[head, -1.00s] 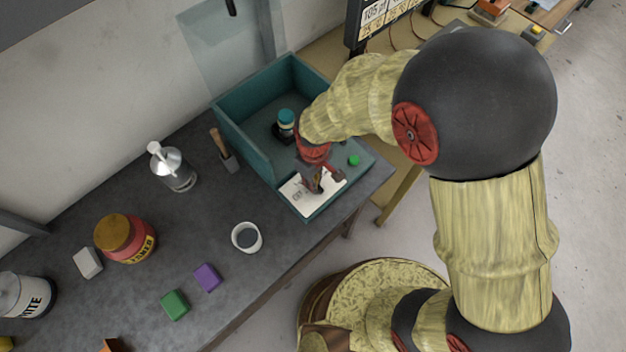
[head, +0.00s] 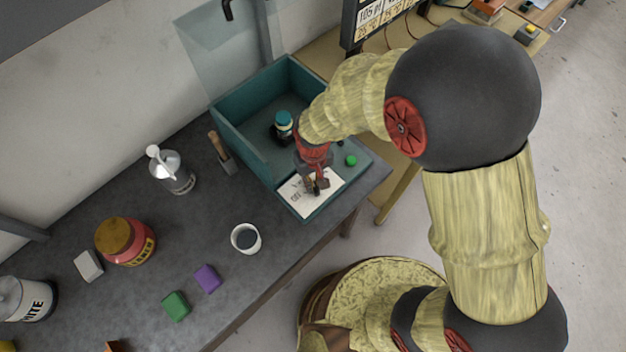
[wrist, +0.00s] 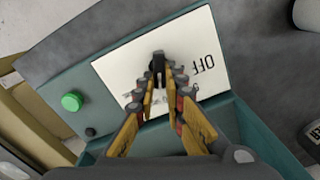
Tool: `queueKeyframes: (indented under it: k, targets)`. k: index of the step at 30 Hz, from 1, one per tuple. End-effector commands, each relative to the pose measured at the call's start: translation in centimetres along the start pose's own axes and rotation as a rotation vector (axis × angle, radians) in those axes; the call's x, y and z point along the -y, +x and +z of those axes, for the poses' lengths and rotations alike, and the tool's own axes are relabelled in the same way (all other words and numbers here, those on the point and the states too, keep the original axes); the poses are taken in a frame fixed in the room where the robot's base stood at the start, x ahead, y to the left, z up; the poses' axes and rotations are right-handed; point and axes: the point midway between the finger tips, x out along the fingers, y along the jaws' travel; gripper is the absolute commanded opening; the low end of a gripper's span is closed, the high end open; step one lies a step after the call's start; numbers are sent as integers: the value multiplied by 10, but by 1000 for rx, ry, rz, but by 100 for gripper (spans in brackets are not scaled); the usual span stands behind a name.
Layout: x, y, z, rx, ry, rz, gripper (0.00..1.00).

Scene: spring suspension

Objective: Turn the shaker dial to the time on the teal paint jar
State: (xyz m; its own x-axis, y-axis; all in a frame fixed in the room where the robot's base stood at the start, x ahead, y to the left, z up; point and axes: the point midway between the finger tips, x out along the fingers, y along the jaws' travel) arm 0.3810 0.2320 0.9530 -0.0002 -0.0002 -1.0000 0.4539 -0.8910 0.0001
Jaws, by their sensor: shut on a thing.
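The teal paint jar (head: 283,122) stands inside the teal shaker box (head: 222,117), dark below with a teal lid; its time marking cannot be read. The shaker's white dial plate (head: 297,196) is on the front ledge, and it also shows in the wrist view (wrist: 190,38) with "OFF" printed on it. The black dial knob (wrist: 158,62) stands at the plate's middle. My gripper (wrist: 160,82) is over the plate with its fingers closed on the knob; the fingers hide much of the knob and the lower markings. In the head view my gripper (head: 315,186) points down at the plate.
A green button (wrist: 72,102) sits beside the plate.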

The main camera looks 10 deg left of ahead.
Motion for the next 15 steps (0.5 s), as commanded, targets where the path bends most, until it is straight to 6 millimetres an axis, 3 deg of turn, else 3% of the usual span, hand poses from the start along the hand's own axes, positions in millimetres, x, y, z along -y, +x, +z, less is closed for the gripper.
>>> queueKeyframes:
  k: [8,9,15]
  targets:
    - [0,0,-1,-2,0,0,0]
    - [0,0,-1,-2,0,0,12]
    - [0,0,0,-1,0,0,23]
